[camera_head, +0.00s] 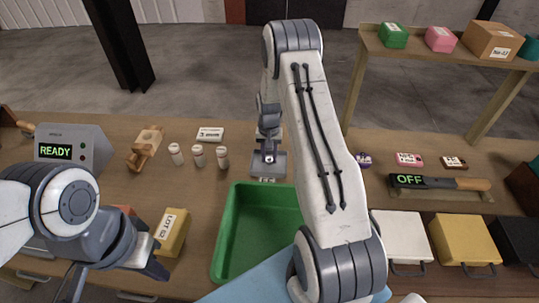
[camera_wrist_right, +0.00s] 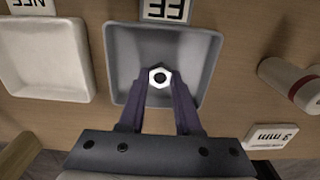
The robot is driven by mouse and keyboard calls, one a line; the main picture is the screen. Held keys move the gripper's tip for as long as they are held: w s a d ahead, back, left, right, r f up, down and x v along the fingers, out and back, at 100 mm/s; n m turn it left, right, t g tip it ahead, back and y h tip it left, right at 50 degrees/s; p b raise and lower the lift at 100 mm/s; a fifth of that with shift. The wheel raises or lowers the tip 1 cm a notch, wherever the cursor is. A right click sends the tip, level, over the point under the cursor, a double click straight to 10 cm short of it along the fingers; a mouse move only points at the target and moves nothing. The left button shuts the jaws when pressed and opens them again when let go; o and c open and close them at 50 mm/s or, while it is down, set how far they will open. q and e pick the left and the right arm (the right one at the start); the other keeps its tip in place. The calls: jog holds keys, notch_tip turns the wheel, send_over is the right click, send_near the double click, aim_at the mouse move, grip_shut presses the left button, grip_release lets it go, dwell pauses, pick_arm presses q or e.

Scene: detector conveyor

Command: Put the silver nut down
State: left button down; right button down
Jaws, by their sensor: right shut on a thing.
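The silver nut (camera_wrist_right: 153,84), a bright hexagon with a dark hole, is between the fingertips of my right gripper (camera_wrist_right: 160,80), which is shut on it. The nut is over the inside of a square grey tray (camera_wrist_right: 117,88) in the right wrist view; I cannot tell if it touches the tray floor. In the head view the right gripper (camera_head: 268,154) is over the same grey tray (camera_head: 281,170), behind the green bin. My left gripper (camera_head: 150,258) is at the lower left, its fingers apart and empty, near a yellow box.
A white tray (camera_wrist_right: 45,60) stands beside the grey one in the right wrist view. A green bin (camera_head: 230,225) stands in front of the grey tray. White bottles (camera_head: 198,156), a "3 mm" card (camera_head: 210,134) and a READY device (camera_head: 85,145) are to the left.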

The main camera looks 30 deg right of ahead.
jog(key=shift+f, duration=0.25)
jog(key=shift+f, duration=0.1)
jog(key=shift+f, duration=0.1)
jog(key=c, duration=0.6)
grip_release()
